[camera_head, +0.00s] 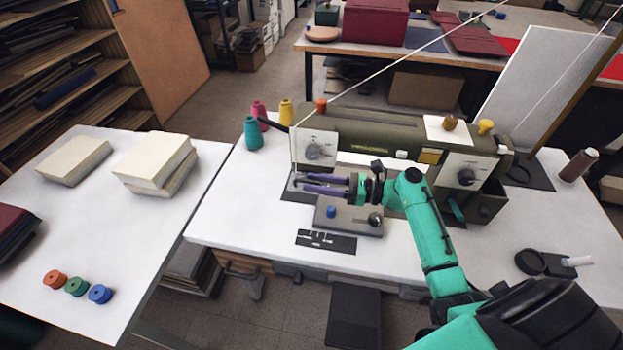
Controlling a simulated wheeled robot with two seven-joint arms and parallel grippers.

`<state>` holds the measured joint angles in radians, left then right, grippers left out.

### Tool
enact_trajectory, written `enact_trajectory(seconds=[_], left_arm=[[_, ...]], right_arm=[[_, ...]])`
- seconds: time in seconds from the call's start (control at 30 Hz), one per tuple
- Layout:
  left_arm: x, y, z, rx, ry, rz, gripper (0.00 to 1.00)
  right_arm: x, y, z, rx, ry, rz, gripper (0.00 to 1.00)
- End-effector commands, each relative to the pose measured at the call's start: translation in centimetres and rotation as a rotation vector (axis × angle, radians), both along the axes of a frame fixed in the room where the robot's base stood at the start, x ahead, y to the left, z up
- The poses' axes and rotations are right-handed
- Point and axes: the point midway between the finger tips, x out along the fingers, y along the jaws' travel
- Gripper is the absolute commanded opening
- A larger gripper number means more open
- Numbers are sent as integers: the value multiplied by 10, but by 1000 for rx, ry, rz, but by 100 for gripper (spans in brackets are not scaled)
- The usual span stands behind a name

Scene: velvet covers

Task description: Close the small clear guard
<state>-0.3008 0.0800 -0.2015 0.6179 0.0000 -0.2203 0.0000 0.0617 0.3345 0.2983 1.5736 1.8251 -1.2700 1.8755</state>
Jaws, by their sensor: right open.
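An olive-green sewing machine (375,140) stands on the white table. I cannot pick out the small clear guard; a see-through part near the machine's left end may be too faint to see or hidden by my gripper. My right gripper (300,184) has purple fingers pointing left, parted with nothing visible between them. They are just in front of the machine's left end, over its bed. A grey block (347,224) with a blue knob and a dark round knob sits below the gripper. My left gripper is out of view.
Several thread cones (253,133) stand behind the machine's left end. A black tool card (326,241) lies at the front. A brown thread spool (578,165) and a dark round item (530,262) are at right.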

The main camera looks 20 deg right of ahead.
Motion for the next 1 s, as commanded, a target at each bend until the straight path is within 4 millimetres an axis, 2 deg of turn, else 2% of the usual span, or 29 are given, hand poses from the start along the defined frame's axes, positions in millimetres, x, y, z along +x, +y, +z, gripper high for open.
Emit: enact_trajectory(seconds=[0.1, 0.33, 0.37, 0.4, 0.47, 1.0], left_arm=[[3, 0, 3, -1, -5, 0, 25], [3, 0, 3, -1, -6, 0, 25], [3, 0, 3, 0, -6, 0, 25], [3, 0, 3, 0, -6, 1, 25], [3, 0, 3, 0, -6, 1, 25], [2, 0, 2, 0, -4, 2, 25]], right_arm=[[6, 10, 1, 0, 0, 0, 42], [7, 11, 0, -1, 1, 0, 42], [7, 11, 0, -1, 1, 0, 38], [7, 11, 0, -1, 1, 0, 23], [7, 11, 0, -1, 1, 0, 0], [6, 12, -2, -17, -21, 1, 0]])
